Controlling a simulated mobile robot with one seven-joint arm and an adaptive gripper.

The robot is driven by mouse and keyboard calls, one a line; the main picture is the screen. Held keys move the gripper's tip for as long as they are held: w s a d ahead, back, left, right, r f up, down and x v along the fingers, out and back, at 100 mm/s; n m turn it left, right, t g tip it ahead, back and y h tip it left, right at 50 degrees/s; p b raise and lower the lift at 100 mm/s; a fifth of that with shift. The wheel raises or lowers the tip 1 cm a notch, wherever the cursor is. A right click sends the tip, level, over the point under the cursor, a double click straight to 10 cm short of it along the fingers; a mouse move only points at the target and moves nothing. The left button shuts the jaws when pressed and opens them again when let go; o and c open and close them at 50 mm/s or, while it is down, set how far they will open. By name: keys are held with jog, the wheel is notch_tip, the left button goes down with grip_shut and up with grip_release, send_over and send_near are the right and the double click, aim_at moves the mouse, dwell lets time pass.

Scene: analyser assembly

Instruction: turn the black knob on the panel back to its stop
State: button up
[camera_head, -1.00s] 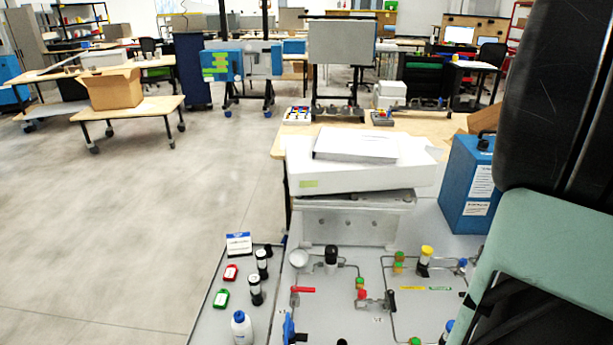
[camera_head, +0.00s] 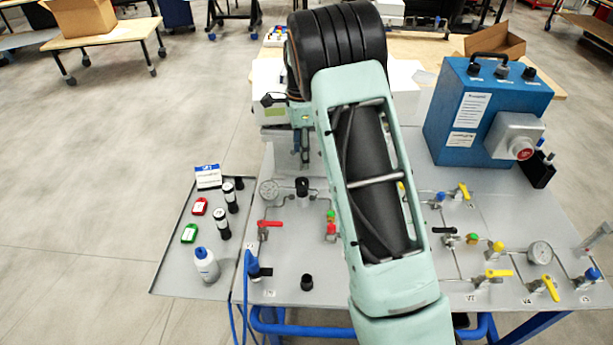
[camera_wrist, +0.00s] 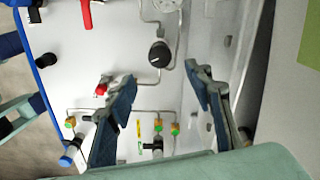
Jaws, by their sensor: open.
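The black knob (camera_wrist: 160,54) is upright on the light panel in the wrist view, with a pale line across its top and a pipe beside it. In the head view a black knob (camera_head: 302,188) stands beside a round gauge, and I take it to be the same one. My gripper (camera_wrist: 156,73) is open, with its two dark fingers wide apart. The knob lies just beyond the fingertips, between their lines, with nothing visibly held. In the head view my gripper (camera_head: 304,150) hangs just behind the knob, partly hidden by my arm. Any contact cannot be told.
The panel (camera_head: 350,290) bears a gauge (camera_head: 268,190), a red lever (camera_head: 269,223), a red and green valve (camera_head: 331,226) and several yellow valves at right. A blue box (camera_head: 470,120) stands back right. A tray (camera_head: 180,262) with bottles is at left.

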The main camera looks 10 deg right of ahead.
aim_at(302, 181)
notch_tip(302, 181, down, 10)
jog(key=shift+d+r+p, duration=0.1)
jog(key=shift+p, duration=0.6)
jog(key=c, duration=1.2)
